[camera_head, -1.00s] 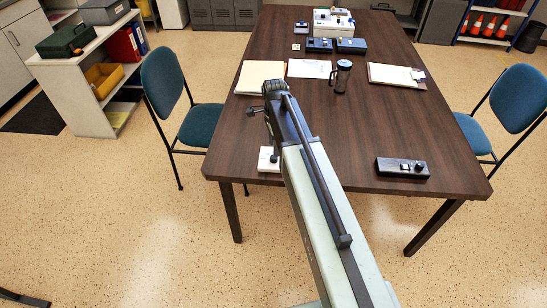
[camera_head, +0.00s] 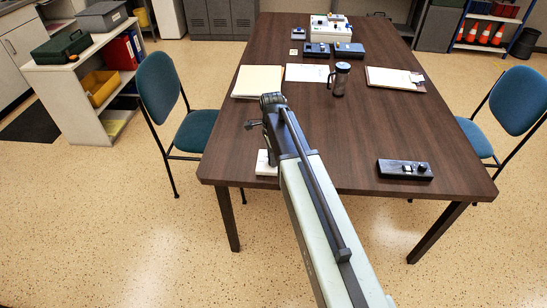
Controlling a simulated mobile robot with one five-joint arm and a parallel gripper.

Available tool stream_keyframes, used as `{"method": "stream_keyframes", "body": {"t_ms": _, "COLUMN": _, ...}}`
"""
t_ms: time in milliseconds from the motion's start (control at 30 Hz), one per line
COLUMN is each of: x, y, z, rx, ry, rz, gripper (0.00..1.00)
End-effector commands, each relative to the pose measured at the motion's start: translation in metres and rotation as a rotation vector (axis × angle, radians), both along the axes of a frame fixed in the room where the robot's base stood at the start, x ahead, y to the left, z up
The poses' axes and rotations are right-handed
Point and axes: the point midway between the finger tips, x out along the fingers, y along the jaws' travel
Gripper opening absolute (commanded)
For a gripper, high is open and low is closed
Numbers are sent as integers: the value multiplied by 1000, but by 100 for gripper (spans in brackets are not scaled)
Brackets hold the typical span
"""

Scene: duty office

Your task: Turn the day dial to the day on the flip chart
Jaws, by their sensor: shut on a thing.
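My gripper (camera_head: 254,126) is at the near left part of the brown table (camera_head: 330,135), at the far end of my arm. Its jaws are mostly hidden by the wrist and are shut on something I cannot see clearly. A small white block (camera_head: 264,164) shows just below the wrist at the table's near left edge, partly covered by my arm. It may be the base of the day dial, but no day marks can be read. I cannot make out a flip chart or its day.
A black box with knobs (camera_head: 405,169) lies at the near right. Blue chairs (camera_head: 194,128) (camera_head: 518,103) flank the table. The table's middle is clear.

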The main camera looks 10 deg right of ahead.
Motion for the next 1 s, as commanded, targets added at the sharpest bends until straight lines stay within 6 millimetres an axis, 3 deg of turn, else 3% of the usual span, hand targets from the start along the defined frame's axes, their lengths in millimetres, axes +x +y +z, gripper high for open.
{"method": "stream_keyframes", "body": {"t_ms": 367, "x": 0, "y": 3, "z": 0, "rx": 1, "ry": -1, "rz": 170, "gripper": 0}}
{"method": "stream_keyframes", "body": {"t_ms": 1000, "x": 0, "y": 3, "z": 0, "rx": 2, "ry": -2, "rz": 768, "gripper": 0}}
